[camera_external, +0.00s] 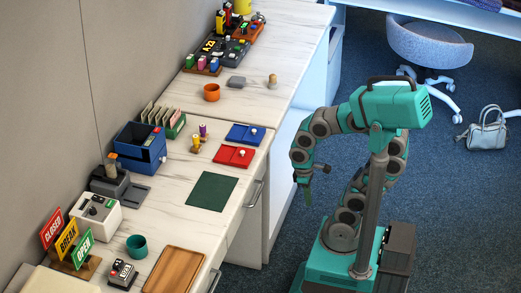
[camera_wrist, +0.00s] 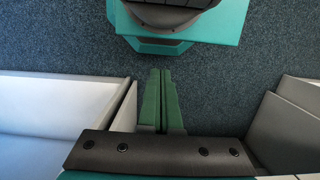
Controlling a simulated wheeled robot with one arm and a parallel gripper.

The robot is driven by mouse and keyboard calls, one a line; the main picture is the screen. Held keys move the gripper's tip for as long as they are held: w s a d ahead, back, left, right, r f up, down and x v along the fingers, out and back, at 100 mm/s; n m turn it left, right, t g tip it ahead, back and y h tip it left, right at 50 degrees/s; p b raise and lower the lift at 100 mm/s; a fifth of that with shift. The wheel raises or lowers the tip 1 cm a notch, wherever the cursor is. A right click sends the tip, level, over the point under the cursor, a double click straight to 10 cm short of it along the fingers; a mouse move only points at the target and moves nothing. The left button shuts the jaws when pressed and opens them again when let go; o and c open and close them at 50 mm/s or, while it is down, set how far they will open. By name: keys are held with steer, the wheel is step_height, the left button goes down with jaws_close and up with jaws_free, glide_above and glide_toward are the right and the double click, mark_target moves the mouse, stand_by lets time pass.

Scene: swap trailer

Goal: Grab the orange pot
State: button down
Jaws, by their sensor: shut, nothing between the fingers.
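The orange pot (camera_external: 212,92) is a small round open pot standing upright on the far part of the white counter, in the external view. My gripper (camera_external: 326,169) is in the air over the floor, to the right of the counter and well away from the pot. In the wrist view my gripper (camera_wrist: 161,75) has its two green fingers together, with nothing between them. The wrist view shows carpet and part of my base below; the orange pot is not in it.
A grey block (camera_external: 236,82) and a small tan knob-like object (camera_external: 272,81) stand right of the pot. A rack of coloured items (camera_external: 202,65) is behind it. Red (camera_external: 235,156) and blue (camera_external: 245,134) trays, a green mat (camera_external: 212,191) and a teal pot (camera_external: 137,246) are nearer on the counter.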

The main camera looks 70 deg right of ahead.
jaws_free()
stand_by(0.7)
